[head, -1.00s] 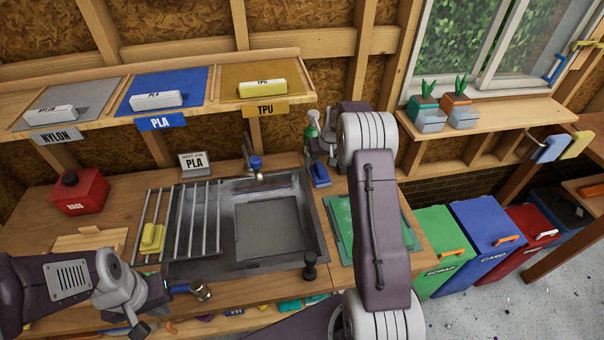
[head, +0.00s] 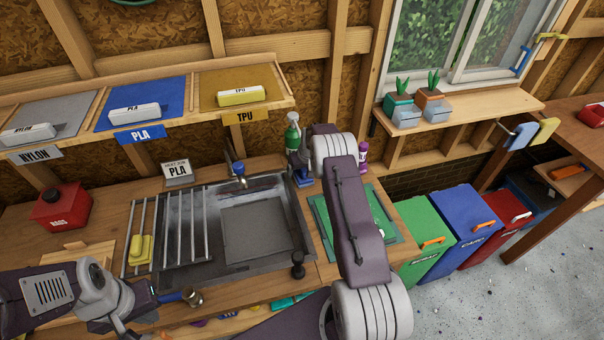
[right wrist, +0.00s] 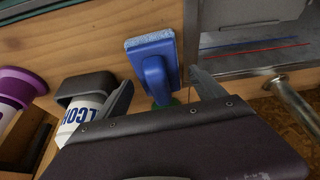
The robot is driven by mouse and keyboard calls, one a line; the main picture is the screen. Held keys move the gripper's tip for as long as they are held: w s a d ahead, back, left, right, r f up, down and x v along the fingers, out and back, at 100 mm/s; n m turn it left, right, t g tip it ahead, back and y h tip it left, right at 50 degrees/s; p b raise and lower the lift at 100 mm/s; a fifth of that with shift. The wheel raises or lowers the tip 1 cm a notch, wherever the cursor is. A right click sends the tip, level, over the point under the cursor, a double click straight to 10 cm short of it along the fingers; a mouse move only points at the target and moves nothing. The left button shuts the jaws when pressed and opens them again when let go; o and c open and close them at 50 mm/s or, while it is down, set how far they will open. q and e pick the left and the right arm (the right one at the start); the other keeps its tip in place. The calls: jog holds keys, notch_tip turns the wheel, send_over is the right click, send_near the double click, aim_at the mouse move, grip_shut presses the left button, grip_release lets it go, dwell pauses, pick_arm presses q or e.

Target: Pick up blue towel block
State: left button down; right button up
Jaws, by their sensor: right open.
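A blue block (head: 521,135) hangs beside a yellow one on a bar at the right in the head view, far from both grippers. A second blue thing, a handled scrubber with a pale blue pad, stands at the counter's back in the head view (head: 307,178). It also shows in the right wrist view (right wrist: 153,62). My right gripper (right wrist: 163,92) is open and empty, its fingers on either side of the scrubber's handle. My left gripper (head: 152,299) is low at the left, by a blue-handled metal piece (head: 176,296); its fingers are unclear.
A sink (head: 258,225) with a rack takes up the counter's middle. A green bottle (head: 292,135) and a purple bottle (head: 363,155) stand near my right arm. A white labelled container (right wrist: 80,115) is close to the right gripper. Bins (head: 460,225) stand on the floor at right.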

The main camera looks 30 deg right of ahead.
jog(key=shift+s+r, duration=0.15)
jog(key=c, duration=1.5)
jog(key=shift+o, duration=0.2)
jog(key=shift+r+b, duration=0.3)
jog(key=shift+r, duration=0.25)
notch_tip(320, 180, up, 3)
jog(key=shift+d+b, duration=0.1)
jog(key=shift+b, duration=0.5)
jog(key=s+d+r+b, duration=0.3)
jog(key=s+d+r, duration=0.3)
jog(key=s, duration=0.3)
jog(key=shift+s+r, duration=0.4)
jog(key=shift+r, duration=0.05)
jog(key=o, duration=0.8)
jog(key=c, duration=0.6)
